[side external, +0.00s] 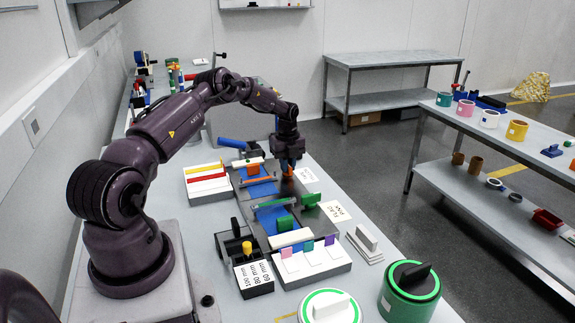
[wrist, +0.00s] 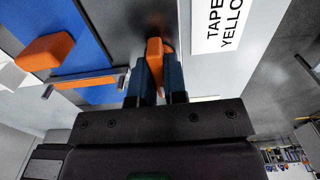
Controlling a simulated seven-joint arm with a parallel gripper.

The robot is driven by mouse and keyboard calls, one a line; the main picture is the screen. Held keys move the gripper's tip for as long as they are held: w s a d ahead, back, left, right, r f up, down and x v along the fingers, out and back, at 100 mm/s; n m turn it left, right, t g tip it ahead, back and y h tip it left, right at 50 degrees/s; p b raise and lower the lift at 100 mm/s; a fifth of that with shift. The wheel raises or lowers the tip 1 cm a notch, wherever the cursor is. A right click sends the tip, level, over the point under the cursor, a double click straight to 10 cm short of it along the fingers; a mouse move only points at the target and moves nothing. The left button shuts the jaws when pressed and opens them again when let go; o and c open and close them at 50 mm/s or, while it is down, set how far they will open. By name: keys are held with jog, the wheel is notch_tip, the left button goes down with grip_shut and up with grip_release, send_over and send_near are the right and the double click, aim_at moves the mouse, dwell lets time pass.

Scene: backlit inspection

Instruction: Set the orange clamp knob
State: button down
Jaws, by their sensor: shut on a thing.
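The orange clamp knob (wrist: 154,55) stands between the two blue fingers of my gripper (wrist: 155,80) in the wrist view. The fingers are shut on its sides and cover part of it. In the side external view my gripper (side external: 288,164) points down at the dark fixture plate, with a little of the orange knob (side external: 288,172) showing at the fingertips. The knob's base and its exact turn angle are hard to make out.
A second orange block (wrist: 45,52) sits on the blue strip left of my gripper. A white label (wrist: 225,22) lies on its right. Green knobs (side external: 311,200) and white blocks stand nearer the camera, with a green-ringed drum (side external: 408,300) at the front.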

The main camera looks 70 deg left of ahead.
dwell(0.5)
jog(key=c, duration=1.2)
grip_release()
jog(key=shift+o, duration=0.2)
jog(key=shift+r, duration=0.15)
notch_tip(320, 180, up, 13)
